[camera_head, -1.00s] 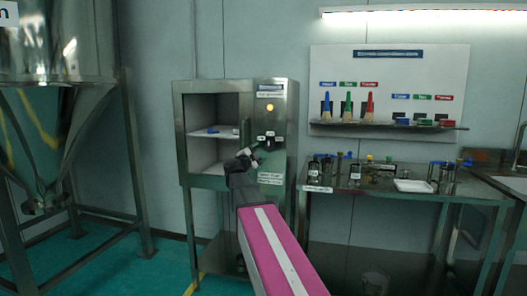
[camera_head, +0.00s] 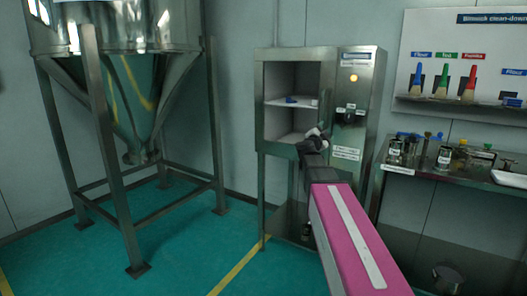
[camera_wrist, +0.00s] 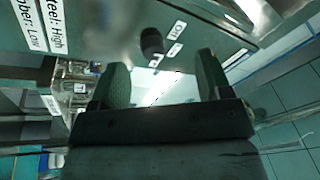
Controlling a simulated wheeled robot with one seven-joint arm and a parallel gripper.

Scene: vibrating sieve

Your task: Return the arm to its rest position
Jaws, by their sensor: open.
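My arm stretches forward from the bottom of the head view, with a pink and white link of mine in front. My gripper (camera_head: 315,138) is at its far end, small in that view, in front of the steel cabinet (camera_head: 368,185). In the wrist view my gripper (camera_wrist: 163,85) shows two dark fingers spread apart with nothing between them. A dark round knob (camera_wrist: 152,41) and white labels on a steel panel lie beyond the fingertips. How far the fingers are from the panel I cannot tell.
The cabinet's open compartment holds a small blue item (camera_head: 291,100) on a shelf. A large steel hopper (camera_head: 130,90) on legs stands at left. A bench (camera_head: 430,176) with jars is at right, under a brush board (camera_head: 470,60). Green floor (camera_head: 190,240) lies clear between hopper and cabinet.

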